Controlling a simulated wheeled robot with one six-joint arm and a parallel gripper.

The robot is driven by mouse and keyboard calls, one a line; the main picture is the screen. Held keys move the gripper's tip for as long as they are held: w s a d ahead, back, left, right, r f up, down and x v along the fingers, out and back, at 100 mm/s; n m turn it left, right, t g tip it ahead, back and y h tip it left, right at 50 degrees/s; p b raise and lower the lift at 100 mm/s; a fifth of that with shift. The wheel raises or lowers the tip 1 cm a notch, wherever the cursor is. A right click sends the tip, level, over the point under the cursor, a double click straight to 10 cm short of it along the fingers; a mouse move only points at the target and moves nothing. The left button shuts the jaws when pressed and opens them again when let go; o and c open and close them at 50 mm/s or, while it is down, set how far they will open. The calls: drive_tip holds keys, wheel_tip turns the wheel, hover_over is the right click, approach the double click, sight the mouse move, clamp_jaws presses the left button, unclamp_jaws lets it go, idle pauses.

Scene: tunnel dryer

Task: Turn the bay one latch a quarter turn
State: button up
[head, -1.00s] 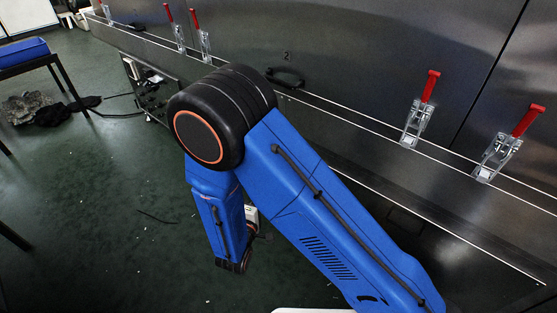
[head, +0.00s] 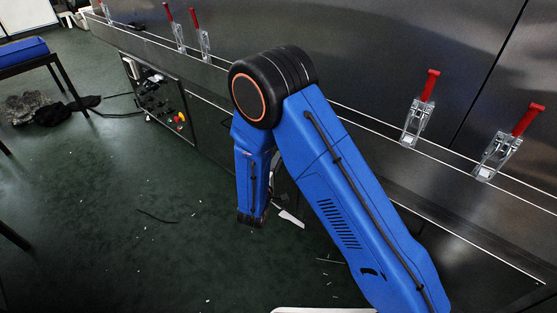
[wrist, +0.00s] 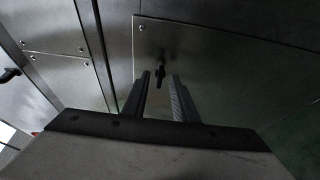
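In the wrist view a small dark latch (wrist: 160,74) sits on a metal panel (wrist: 225,60) with screws at its corners. My gripper (wrist: 161,79) points at this panel, its two dark fingers apart with a gap between them. The latch shows at the far end of that gap, between the fingertips in the picture; I cannot tell whether they touch it or stop short. No bay number is readable on the panel. In the head view my arm hides the latch, and my gripper cannot be made out clearly there.
The steel dryer wall carries red-handled toggle clamps (head: 418,112) along a ledge. Another dark handle (wrist: 10,75) shows at the wrist view's left edge. Green floor (head: 110,210) is open at left.

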drive_tip(key=shift+w+d, duration=0.2)
drive_tip(key=shift+w, duration=0.45)
drive_tip(key=shift+c, duration=0.6)
clamp_jaws()
drive_tip(key=shift+n, duration=0.3)
drive_tip(key=n+g+h, duration=0.1)
drive_tip(key=n+g, duration=0.1)
drive_tip(key=n, duration=0.2)
drive_tip(key=n+g+h, duration=0.1)
drive_tip(key=n+g, duration=0.1)
drive_tip(key=n, duration=0.2)
drive_tip(key=n+g+h, duration=0.1)
drive_tip(key=n+g, duration=0.1)
drive_tip(key=n, duration=0.2)
drive_tip(key=shift+w+a+r+n+g, duration=0.2)
drive_tip(key=shift+a+r+n+g, duration=0.1)
drive_tip(key=shift+r, duration=0.05)
drive_tip(key=shift+h, duration=0.3)
